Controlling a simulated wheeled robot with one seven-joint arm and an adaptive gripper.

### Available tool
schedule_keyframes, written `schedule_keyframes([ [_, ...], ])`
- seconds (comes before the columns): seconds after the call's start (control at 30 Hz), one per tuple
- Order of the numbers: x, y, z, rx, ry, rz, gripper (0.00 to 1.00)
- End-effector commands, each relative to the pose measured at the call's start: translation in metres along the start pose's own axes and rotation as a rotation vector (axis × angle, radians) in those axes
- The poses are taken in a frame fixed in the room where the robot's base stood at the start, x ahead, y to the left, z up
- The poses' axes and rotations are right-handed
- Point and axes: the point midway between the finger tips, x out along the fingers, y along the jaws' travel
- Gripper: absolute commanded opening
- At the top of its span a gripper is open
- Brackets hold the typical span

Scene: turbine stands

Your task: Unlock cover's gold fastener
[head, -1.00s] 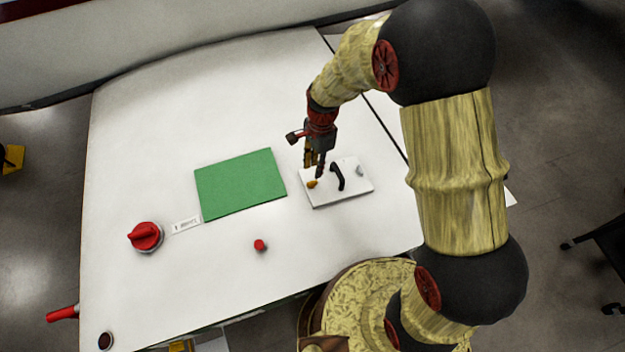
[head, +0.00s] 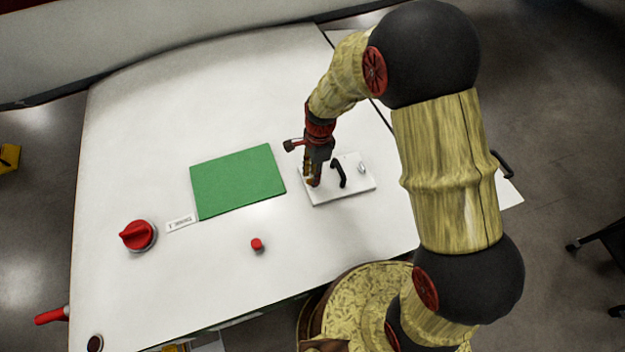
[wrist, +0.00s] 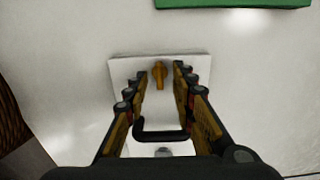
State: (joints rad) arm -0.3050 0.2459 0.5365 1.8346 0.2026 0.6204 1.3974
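The cover (head: 350,191) is a white plate lying on the sloped white panel; the wrist view shows it too (wrist: 122,70). The gold fastener (wrist: 159,74) is at the plate's far edge in the wrist view, with its long part pointing toward the handle. My gripper (wrist: 160,80) is open, with one finger on each side of the fastener and visible gaps between. In the head view my gripper (head: 313,181) is over the plate's left end and mostly hides the fastener. The black handle (head: 340,174) stands mid-plate. A silver fastener (head: 361,168) is at the right end.
A green panel (head: 238,181) lies left of the cover. A red rotary knob (head: 138,235), a small label (head: 181,223) and a red button (head: 257,244) are further left and nearer. The white surface between them is clear.

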Motion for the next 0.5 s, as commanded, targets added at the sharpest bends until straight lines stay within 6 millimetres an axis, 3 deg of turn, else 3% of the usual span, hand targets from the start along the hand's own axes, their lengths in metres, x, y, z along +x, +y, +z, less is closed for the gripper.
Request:
schedule_keyframes([
  [0.13,0.0111,-0.0002,0.0,0.0,0.0,0.0,0.26],
  [0.5,0.0118,-0.0001,0.0002,-0.001,0.0,0.0,0.26],
])
